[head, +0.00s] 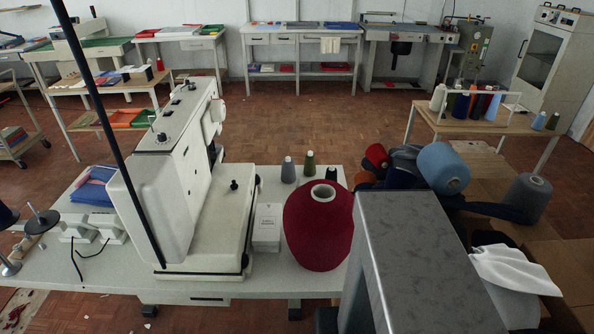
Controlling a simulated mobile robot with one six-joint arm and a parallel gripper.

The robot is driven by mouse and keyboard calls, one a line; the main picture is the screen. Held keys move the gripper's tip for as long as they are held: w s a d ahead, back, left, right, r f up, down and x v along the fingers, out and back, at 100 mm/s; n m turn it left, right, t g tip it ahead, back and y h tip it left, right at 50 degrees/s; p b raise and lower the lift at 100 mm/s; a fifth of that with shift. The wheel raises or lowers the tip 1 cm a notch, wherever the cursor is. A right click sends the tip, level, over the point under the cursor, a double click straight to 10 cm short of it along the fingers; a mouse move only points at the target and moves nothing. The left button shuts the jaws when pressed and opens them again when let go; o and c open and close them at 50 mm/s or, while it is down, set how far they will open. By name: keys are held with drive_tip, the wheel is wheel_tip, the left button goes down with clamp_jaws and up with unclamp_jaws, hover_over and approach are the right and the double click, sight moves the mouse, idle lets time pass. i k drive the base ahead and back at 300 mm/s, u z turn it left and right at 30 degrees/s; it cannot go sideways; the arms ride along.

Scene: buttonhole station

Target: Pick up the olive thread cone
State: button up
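The olive thread cone (309,164) is a small dark green-brown cone with a pale tip. It stands upright on the sewing table (330,283), behind the big red yarn cone (318,228). A similar small grey cone (288,171) stands just left of it, with a narrow gap. The red cone partly hides the foot of the olive cone. I cannot make out my gripper in this view, and nothing is seen touching the olive cone.
A white sewing machine (185,185) stands left of the cones, with a small white box (267,226) between. Large cones, one blue (443,168), crowd the right. A large grey block in the foreground hides the table's right end. Open floor (290,120) lies behind.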

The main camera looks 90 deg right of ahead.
sight(310, 166)
drive_tip(key=u, duration=0.15)
drive_tip(key=i, duration=0.65)
drive_tip(key=z, duration=5.2)
drive_tip(key=i, duration=0.1)
drive_tip(key=u, duration=3.7)
